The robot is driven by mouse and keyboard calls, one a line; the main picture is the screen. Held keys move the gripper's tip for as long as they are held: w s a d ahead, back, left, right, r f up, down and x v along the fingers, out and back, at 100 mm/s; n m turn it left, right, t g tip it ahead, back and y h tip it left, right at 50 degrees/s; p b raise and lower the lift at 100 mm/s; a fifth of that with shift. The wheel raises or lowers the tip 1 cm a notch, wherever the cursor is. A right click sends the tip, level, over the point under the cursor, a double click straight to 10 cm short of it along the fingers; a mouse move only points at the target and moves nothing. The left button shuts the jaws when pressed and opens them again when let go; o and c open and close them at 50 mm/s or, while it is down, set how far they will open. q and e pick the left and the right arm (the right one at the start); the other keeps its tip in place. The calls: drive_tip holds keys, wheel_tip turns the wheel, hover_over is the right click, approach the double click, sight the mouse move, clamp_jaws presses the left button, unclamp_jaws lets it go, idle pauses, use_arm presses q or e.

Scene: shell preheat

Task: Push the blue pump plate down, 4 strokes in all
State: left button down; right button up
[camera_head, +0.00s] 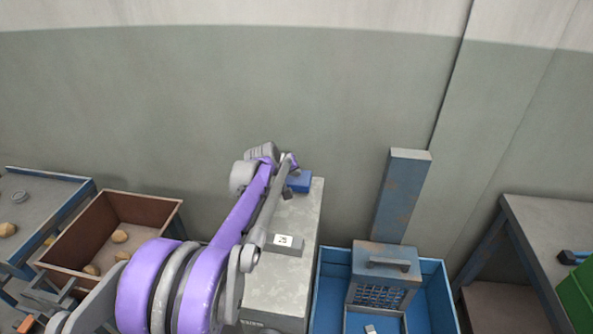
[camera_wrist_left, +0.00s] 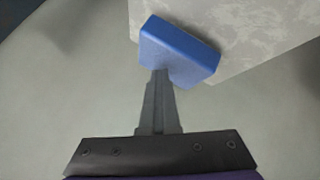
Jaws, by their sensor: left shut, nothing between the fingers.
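The blue pump plate (camera_head: 301,182) is a small blue block at the far end of a grey stone-like counter. It also shows in the left wrist view (camera_wrist_left: 180,48), against the counter's corner. My left gripper (camera_head: 292,168) is shut and empty, at the plate's left side in the head view. In the left wrist view its closed fingers (camera_wrist_left: 160,76) overlap the lower edge of the plate. I cannot tell whether they touch it. My arm hides part of the plate in the head view. My right gripper is in neither view.
A grey block with a white label (camera_head: 284,243) sits on the counter (camera_head: 303,215). To the right is a blue bin (camera_head: 436,297) with a caged blue-grey box (camera_head: 383,268). A brown crate (camera_head: 150,211) holds several round lumps at left. The wall stands behind.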

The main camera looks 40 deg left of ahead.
sight(295, 179)
use_arm(q)
drive_tip(key=shift+w+r+p, duration=0.1)
drive_tip(key=shift+r+p, duration=1.4)
drive_tip(key=shift+r, duration=0.5)
drive_tip(key=shift+r+p, duration=0.3)
drive_tip(key=shift+r, duration=0.2)
wheel_tip(295, 179, up, 4)
drive_tip(key=p, duration=0.2)
drive_tip(key=shift+p, duration=0.3)
idle(1.1)
